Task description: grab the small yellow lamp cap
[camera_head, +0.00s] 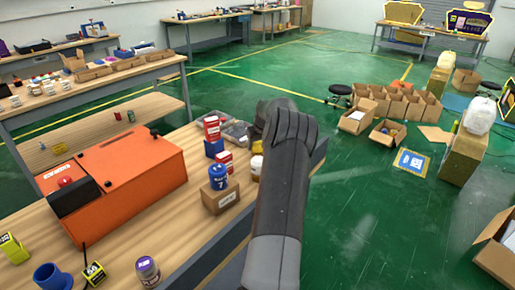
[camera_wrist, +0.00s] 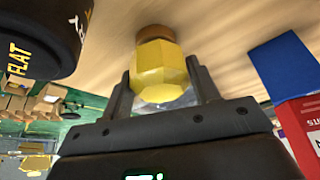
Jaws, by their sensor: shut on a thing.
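In the wrist view, the small yellow lamp cap (camera_wrist: 160,72) is a faceted, glossy yellow piece with a brown round end (camera_wrist: 155,33) against the wooden tabletop. My gripper (camera_wrist: 158,68) has one finger on each side of the yellow piece and is shut on it. Whether the brown end touches the tabletop, I cannot tell.
In the wrist view, a black can (camera_wrist: 35,35) is close on the left and a blue and red box (camera_wrist: 290,75) on the right. In the head view, an orange case (camera_head: 125,180), a blue container on a carton (camera_head: 220,198) and small boxes crowd the wooden table.

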